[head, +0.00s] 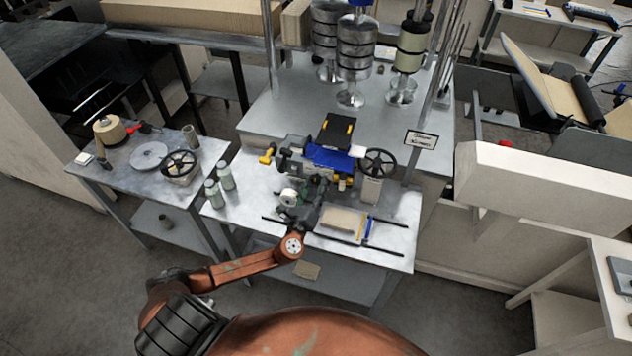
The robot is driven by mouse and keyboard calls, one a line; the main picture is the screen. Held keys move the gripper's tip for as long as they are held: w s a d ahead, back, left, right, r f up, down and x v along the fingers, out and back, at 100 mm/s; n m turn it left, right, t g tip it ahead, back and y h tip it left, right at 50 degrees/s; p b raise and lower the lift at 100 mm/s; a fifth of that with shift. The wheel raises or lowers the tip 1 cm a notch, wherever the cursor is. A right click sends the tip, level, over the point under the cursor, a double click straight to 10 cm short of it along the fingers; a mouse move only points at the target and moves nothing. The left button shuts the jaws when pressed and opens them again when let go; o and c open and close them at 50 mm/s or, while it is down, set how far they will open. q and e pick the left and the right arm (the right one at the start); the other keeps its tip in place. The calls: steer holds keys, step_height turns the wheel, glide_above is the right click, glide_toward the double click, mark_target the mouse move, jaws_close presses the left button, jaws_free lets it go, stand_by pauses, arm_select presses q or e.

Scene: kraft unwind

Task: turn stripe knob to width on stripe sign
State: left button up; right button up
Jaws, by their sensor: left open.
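A small sign (421,140) with dark lettering, too small to read surely, stands on a post at the right of the metal table. I take it to be the stripe sign. A blue and black device (330,150) with yellow parts sits at the table's middle. A black handwheel (378,163) stands on a pale block to its right. I cannot tell which part is the stripe knob; it may be hidden behind my arm. My left gripper (317,184) is open, just in front of the blue device. I cannot tell whether it touches anything. My right gripper is out of view.
Grey-green jars (225,176) stand at the metal table's left edge. A tan pad (342,221) lies at its front right. A side table (120,160) at left holds a twine spool and another handwheel (179,165). Upright rolls (356,50) stand behind.

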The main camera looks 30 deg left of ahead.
arm_select(q)
steer(key=shift+w+a, duration=0.2)
steer(key=shift+w, duration=0.5)
steer(key=shift+c, duration=0.5)
steer(key=c, duration=1)
steer(key=shift+c, duration=0.2)
